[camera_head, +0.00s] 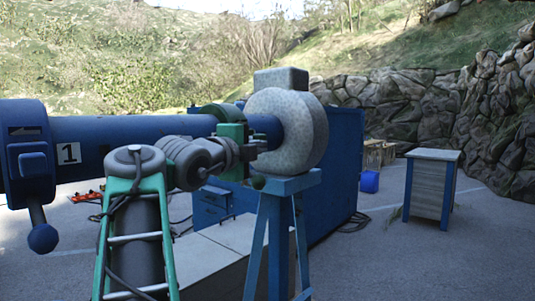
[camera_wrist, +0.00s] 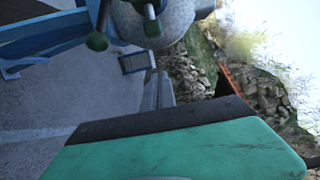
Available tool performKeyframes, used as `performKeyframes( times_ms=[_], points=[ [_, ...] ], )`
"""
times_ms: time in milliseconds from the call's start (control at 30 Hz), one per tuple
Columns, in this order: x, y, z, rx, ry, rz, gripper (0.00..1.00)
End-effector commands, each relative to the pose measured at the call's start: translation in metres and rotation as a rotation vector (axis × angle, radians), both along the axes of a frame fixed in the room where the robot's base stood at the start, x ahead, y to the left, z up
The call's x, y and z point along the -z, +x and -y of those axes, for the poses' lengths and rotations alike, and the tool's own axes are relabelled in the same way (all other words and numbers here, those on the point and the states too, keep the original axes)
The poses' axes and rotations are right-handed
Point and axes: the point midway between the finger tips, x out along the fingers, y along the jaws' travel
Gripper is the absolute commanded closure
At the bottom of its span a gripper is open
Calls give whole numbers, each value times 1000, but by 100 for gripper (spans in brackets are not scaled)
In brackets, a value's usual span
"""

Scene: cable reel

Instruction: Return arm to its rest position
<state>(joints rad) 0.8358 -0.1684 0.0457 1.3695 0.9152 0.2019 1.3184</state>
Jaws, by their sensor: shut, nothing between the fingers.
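My arm (camera_head: 185,160) is raised and bent, extending right from my green and grey column in the head view. My gripper (camera_head: 254,147) is shut and empty, in front of the cable reel's speckled grey round end (camera_head: 310,130) in that view. I cannot tell whether it touches the reel. The reel's blue shaft (camera_head: 115,130) runs behind my arm and has a white plate marked 1 (camera_head: 69,153). In the wrist view, a green block with a dark edge, apparently part of my gripper (camera_wrist: 175,135), fills the bottom. The speckled end (camera_wrist: 178,20) is at the top.
A blue stand (camera_head: 285,188) stands under the reel's end. A dark green knob (camera_head: 257,182) sits close below my gripper. A blue panel (camera_head: 338,165) is behind. A grey-topped cabinet (camera_head: 432,180) and a blue box (camera_head: 369,181) stand right. Open paving lies at lower right.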

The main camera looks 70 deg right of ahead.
Motion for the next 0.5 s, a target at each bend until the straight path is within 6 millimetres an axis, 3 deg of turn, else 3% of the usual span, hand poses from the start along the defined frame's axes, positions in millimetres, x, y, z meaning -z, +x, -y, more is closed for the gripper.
performKeyframes(
  times_ms=[133, 500],
  points=[
    [1, 2, -10, -1, 1, -1, 100],
    [0, 1, -10, 1, 1, -2, 100]
  ],
)
